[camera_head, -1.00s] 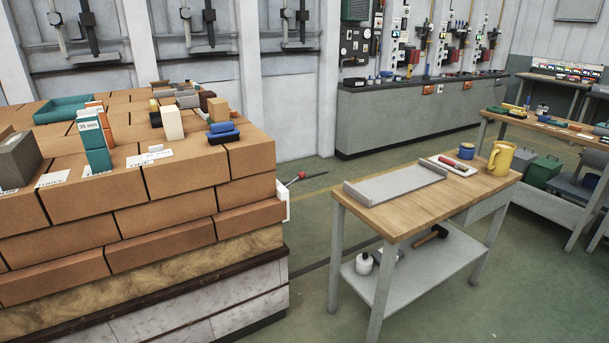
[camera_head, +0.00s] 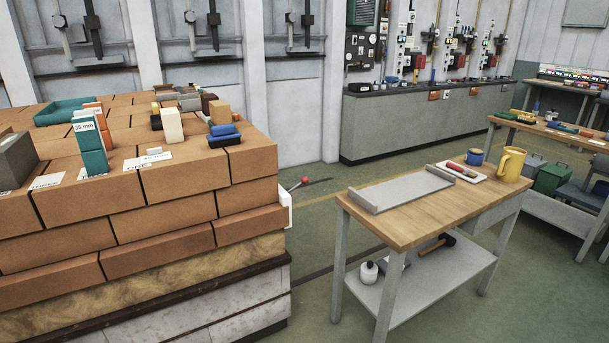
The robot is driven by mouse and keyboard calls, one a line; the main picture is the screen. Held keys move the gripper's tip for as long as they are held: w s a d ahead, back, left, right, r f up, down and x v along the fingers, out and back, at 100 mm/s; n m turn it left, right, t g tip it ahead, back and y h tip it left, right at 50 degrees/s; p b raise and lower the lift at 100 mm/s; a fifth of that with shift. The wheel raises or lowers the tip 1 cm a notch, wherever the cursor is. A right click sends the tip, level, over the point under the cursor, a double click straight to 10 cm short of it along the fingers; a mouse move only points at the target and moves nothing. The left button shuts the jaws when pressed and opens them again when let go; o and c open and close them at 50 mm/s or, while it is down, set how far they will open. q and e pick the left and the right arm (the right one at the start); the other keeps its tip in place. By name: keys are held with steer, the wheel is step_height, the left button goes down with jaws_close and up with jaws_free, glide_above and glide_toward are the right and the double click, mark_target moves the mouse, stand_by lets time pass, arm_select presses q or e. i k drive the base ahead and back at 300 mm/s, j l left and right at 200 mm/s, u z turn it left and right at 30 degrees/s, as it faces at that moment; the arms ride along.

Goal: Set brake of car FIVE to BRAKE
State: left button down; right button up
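A lever with a red knob (camera_head: 305,181) sticks out past the right end of a large brick stack (camera_head: 165,215), near a white plate (camera_head: 286,208). I cannot tell whether this is the brake, and most of its rod and base are hidden. No readable FIVE or BRAKE mark shows. The stack rests on a dark-edged pale base (camera_head: 215,315), which may be a car; its wheels are not in view. Neither of my grippers is in view.
Small blocks and white labels (camera_head: 148,159) lie on the stack. A wooden-topped table (camera_head: 420,220) with a grey tray and yellow mug (camera_head: 510,163) stands at right. Green floor (camera_head: 312,235) shows between stack and table. A long grey counter (camera_head: 420,125) runs along the back.

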mark_target(304, 180)
steer(key=i+l, duration=0.2)
steer(key=i, duration=0.5)
steer(key=i+l, duration=0.2)
steer(key=i, duration=0.45)
steer(key=i+l, duration=0.15)
steer(key=i, duration=0.55)
steer(key=l+z, duration=0.05)
